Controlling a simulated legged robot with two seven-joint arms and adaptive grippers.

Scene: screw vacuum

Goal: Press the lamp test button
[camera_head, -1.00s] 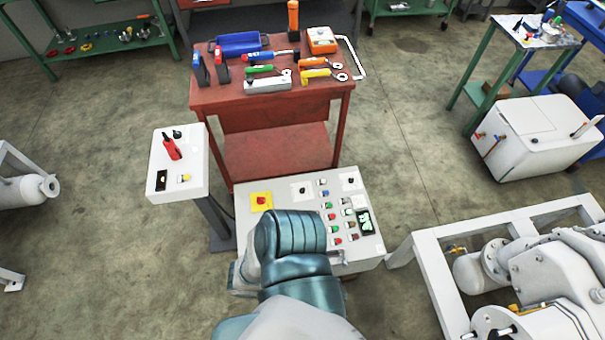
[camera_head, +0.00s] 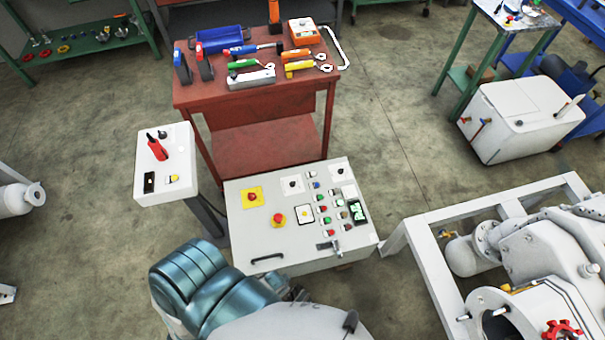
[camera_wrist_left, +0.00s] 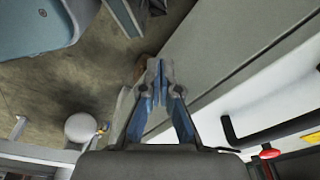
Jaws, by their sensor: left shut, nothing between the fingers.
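The grey control panel (camera_head: 235,228) shows almost whole in the head view, with several small white, green, red and blue buttons (camera_head: 325,209) in rows at its right half. I cannot read the labels, so I cannot tell which one is the lamp test button. In the left wrist view my left gripper (camera_wrist_left: 158,68) is shut and empty. It is beside the panel's grey side (camera_wrist_left: 225,50), apart from the buttons. In the head view the left arm is in front of the panel's lower left, and its fingertips are not clearly seen. My right gripper is not in view.
The panel carries a red mushroom button (camera_head: 278,218), a red knob on yellow (camera_head: 252,196) and a black handle (camera_head: 267,259), which also shows in the wrist view (camera_wrist_left: 270,132). A smaller box (camera_head: 150,185) stands left, a red tool table (camera_head: 265,150) behind, a white frame (camera_head: 420,270) right.

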